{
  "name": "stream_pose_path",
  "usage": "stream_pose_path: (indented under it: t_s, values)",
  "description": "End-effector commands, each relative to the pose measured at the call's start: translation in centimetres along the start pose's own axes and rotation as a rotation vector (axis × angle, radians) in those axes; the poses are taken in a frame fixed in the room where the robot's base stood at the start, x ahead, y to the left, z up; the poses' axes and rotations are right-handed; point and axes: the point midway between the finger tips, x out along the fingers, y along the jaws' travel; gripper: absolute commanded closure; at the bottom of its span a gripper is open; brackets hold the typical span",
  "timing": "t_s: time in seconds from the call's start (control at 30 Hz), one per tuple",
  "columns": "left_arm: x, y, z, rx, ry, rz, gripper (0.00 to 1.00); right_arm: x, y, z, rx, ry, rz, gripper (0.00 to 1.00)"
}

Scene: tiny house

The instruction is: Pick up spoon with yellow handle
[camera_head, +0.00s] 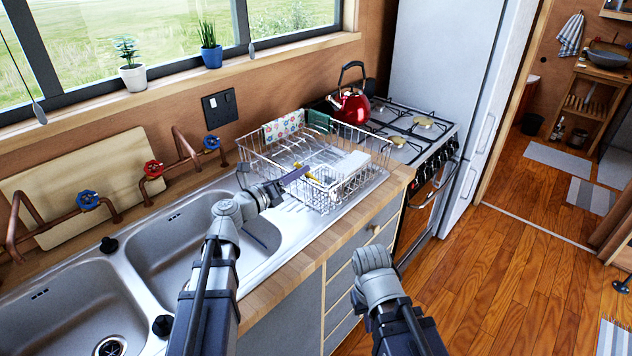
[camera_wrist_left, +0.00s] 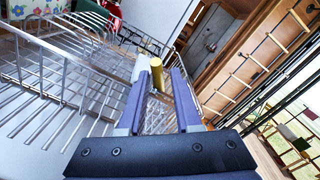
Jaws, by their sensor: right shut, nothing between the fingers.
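The spoon's yellow handle (camera_head: 313,177) shows at the near side of the wire dish rack (camera_head: 268,164). It also shows in the left wrist view as a short upright yellow piece (camera_wrist_left: 157,75); the rest of the spoon is hard to make out. My left gripper (camera_head: 301,172) is at the rack, its purple fingertips right by the handle. In the left wrist view its fingers (camera_wrist_left: 156,78) are apart with the handle at the gap between their tips; no firm contact shows. Of my right arm only the grey wrist shows in the head view; its fingers are hidden.
A white block-like item (camera_head: 353,163) and a floral cloth (camera_head: 284,126) are at the rack. A double sink (camera_head: 72,312) lies to the left. A red kettle (camera_head: 351,104) stands on the stove (camera_head: 436,128). The wooden floor (camera_head: 510,290) at right is clear.

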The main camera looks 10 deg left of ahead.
Motion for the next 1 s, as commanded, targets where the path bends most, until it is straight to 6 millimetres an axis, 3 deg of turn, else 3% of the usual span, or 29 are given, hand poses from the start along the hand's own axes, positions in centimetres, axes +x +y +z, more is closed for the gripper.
stream_pose_path:
  t_s: [0.23,0.57,0.8,1.0]
  values:
    - [0.9,0.1,0.1,0.001,0.0,0.001,0.67,0.0,0.0,0.0,0.0,0.0,0.0,1.0]
    - [5.3,0.4,0.3,0.001,0.001,-0.001,0.67,0.0,0.0,0.0,0.0,0.0,0.0,1.0]
    - [5.4,0.3,0.2,0.002,0.0,0.001,0.67,0.0,0.0,0.0,0.0,0.0,0.0,1.0]
    - [5.4,0.3,0.2,0.002,0.001,0.001,0.92,0.0,0.0,0.0,0.0,0.0,0.0,1.0]
